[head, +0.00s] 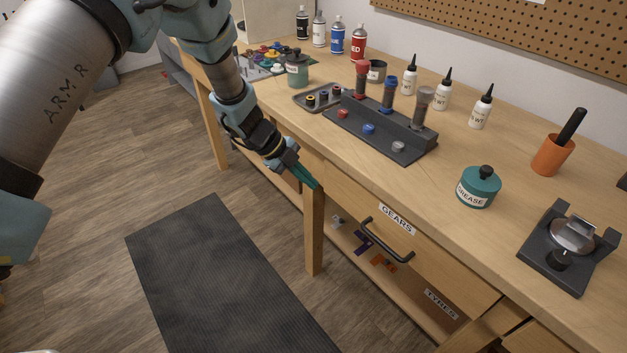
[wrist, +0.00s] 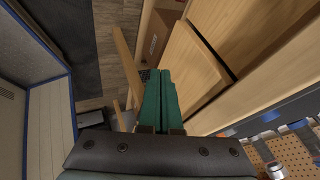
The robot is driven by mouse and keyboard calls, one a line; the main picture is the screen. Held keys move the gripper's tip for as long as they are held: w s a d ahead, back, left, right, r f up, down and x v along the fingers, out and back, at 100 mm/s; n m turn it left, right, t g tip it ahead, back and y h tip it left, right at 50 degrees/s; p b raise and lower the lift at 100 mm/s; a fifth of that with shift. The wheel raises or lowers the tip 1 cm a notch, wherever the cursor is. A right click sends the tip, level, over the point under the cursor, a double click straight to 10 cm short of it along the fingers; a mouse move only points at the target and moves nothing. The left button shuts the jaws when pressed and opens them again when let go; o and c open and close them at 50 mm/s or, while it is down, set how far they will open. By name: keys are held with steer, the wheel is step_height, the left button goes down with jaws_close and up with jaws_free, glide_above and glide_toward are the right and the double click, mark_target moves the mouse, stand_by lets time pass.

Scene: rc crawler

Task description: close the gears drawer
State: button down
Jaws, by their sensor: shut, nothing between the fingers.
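The gears drawer has a pale wooden front (head: 440,270) under the bench top, with a white GEARS label (head: 397,219) and a black bar handle (head: 385,242). I cannot tell from the head view whether the front stands out from the bench. My gripper (head: 315,185) has green fingers, shut and empty. It is at the bench's front edge, near the top of a leg, left of the label and handle and apart from the handle. In the wrist view the closed fingers (wrist: 160,75) show beside pale wooden panels with a dark gap; which panel is the gears drawer is unclear.
The bench top (head: 330,180) carries a dark holder with drivers (head: 380,135), a grease jar (head: 479,187), white bottles (head: 442,95) and a dark stand (head: 568,250). A lower shelf labelled TYRES (head: 441,304) holds small parts. A dark mat (head: 220,280) lies on open floor.

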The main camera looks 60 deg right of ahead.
steer(key=w+a+r+n+t+h+b, duration=0.1)
steer(key=w+a+r+n+t, duration=0.15)
steer(key=w+r, duration=0.4)
steer(key=w+a+r+n+t+h, duration=0.2)
steer(key=w+a+r+n, duration=0.15)
steer(key=w, duration=0.65)
steer(key=w+a+r+n+t+h+b, duration=0.1)
steer(key=w+a+r+n+t, duration=0.15)
steer(key=w+r+n, duration=0.4)
steer(key=w+a+r+n+t+y, duration=0.2)
steer(key=w+a+n+t, duration=0.3)
steer(key=w+a, duration=0.85)
steer(key=s+a+n+y, duration=0.1)
steer(key=a+n+y, duration=0.3)
steer(key=a+n, duration=1)
steer(key=s+a+n+g+y, duration=0.2)
steer(key=s+a+n+g, duration=0.2)
steer(key=s+a, duration=1.1)
steer(key=a+n, duration=0.1)
steer(key=a, duration=0.3)
steer(key=shift+s+a+f, duration=0.15)
steer(key=shift+s+a, duration=0.05)
steer(key=shift+a, duration=0.05)
